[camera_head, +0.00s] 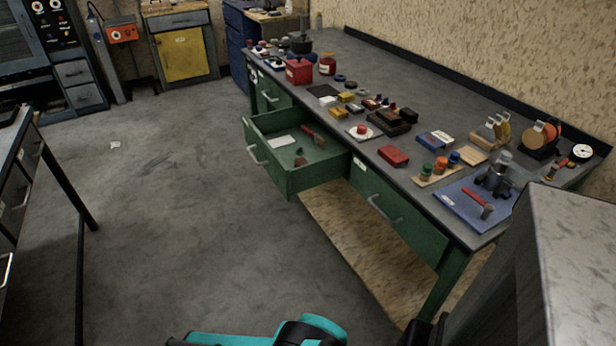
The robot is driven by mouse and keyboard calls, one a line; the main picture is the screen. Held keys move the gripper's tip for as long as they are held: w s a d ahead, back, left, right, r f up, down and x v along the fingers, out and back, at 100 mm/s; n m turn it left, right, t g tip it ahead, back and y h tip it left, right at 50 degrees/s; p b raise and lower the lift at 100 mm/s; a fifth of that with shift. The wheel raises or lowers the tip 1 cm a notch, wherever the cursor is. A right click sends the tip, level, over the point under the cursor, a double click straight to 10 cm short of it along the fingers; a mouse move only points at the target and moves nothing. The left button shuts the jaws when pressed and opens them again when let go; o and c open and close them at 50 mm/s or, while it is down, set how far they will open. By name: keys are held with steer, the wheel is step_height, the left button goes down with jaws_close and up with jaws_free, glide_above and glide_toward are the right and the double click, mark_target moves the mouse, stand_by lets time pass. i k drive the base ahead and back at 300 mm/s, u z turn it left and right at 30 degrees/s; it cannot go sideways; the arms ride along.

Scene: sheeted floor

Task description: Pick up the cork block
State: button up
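A flat tan block (473,156) lies on the long workbench, right of a blue-and-white box. It may be the cork block, but its material is too small to tell. Smaller yellow-tan blocks (346,97) lie further back on the same bench. Part of my teal and black arm (312,328) shows at the bottom edge, well short of the bench. My gripper cannot be made out.
The workbench top (400,78) is crowded with small items. A green drawer (283,181) stands pulled out from its front, with a few items inside. A grey cabinet (580,240) is close at right. The grey floor (170,220) is mostly clear. A table (28,150) stands at left.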

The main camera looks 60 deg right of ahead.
mark_target(302, 160)
steer(key=k, duration=1.3)
steer(key=z, duration=0.15)
steer(key=i, duration=0.95)
